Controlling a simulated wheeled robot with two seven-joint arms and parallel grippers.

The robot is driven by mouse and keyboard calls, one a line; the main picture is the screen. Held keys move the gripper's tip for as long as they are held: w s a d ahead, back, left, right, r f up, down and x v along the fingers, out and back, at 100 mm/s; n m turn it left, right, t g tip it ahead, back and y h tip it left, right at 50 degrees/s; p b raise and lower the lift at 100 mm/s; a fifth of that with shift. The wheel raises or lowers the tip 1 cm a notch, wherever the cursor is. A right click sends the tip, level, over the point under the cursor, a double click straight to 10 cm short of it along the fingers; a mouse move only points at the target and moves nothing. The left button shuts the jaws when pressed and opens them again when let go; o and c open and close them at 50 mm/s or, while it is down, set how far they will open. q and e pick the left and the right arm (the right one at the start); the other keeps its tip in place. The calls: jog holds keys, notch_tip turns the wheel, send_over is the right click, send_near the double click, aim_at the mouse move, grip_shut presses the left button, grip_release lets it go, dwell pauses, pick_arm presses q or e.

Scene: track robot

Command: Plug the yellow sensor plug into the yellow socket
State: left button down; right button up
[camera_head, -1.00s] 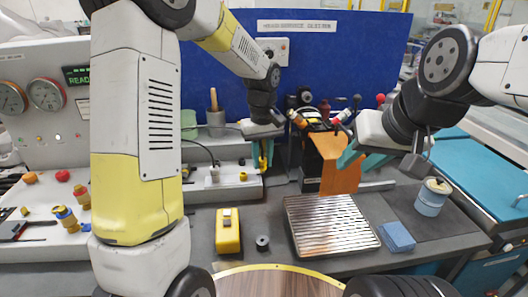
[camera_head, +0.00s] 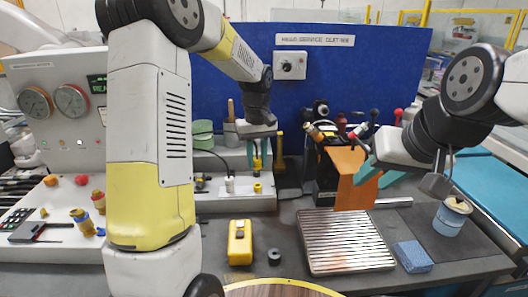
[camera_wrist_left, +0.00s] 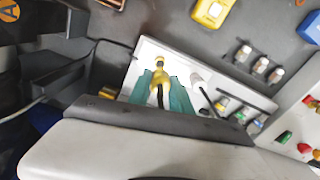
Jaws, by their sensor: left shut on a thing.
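My left gripper (camera_head: 257,154) has teal fingers shut on the yellow sensor plug (camera_head: 257,163), which points down with a dark cable. The yellow socket (camera_head: 258,188) is on the light grey panel (camera_head: 222,205), just below the plug in the head view. In the left wrist view, the yellow plug (camera_wrist_left: 158,84) sits between the teal fingers (camera_wrist_left: 161,97), with the yellow socket (camera_wrist_left: 160,63) close to its tip. I cannot tell if they touch.
A white connector (camera_head: 229,185) stands left of the yellow socket. A yellow box (camera_head: 240,242), a small black ring (camera_head: 274,257), a ribbed metal tray (camera_head: 345,242), a blue sponge (camera_head: 412,256) and a blue can (camera_head: 451,217) are on the grey bench. A blue wall (camera_head: 330,75) stands behind.

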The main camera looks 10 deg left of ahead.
aim_at(257, 170)
pick_arm(q)
jog(key=shift+f, duration=2.1)
jog(key=shift+f, duration=1.3)
jog(key=c, duration=1.1)
grip_release()
jog(key=shift+r, duration=0.15)
notch_tip(257, 170, up, 7)
jog(key=shift+r, duration=0.25)
